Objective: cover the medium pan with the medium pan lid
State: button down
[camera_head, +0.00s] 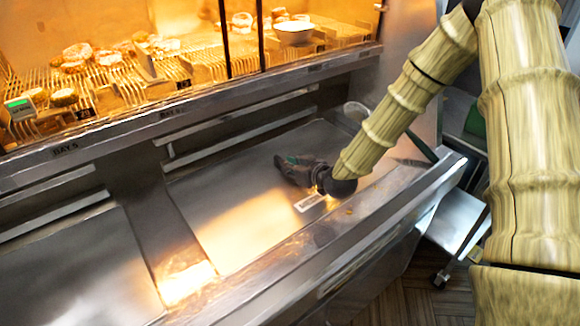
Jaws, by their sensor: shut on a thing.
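My gripper (290,170) is dark with a small teal patch. It is low over the bare metal worktop bay (240,215) near the middle of the picture, with its fingers pointing left. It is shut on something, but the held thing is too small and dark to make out. I cannot tell whether the gripper touches the metal. I cannot clearly identify the medium pan or the medium pan lid in this view. My arm hides part of the counter to the right of the gripper.
A dark green bar or handle (422,148) shows on the arm's other side. A lit rack (120,85) with food and a white bowl (294,32) stands at the back. A raised front rail (300,255) edges the counter.

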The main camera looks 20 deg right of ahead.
jog(key=shift+s+f, duration=0.15)
jog(key=shift+f, duration=0.1)
jog(key=c, duration=1.6)
grip_release()
jog(key=o, duration=0.5)
jog(key=shift+r, duration=0.1)
jog(key=shift+r+p, duration=2)
jog(key=shift+r, duration=1.5)
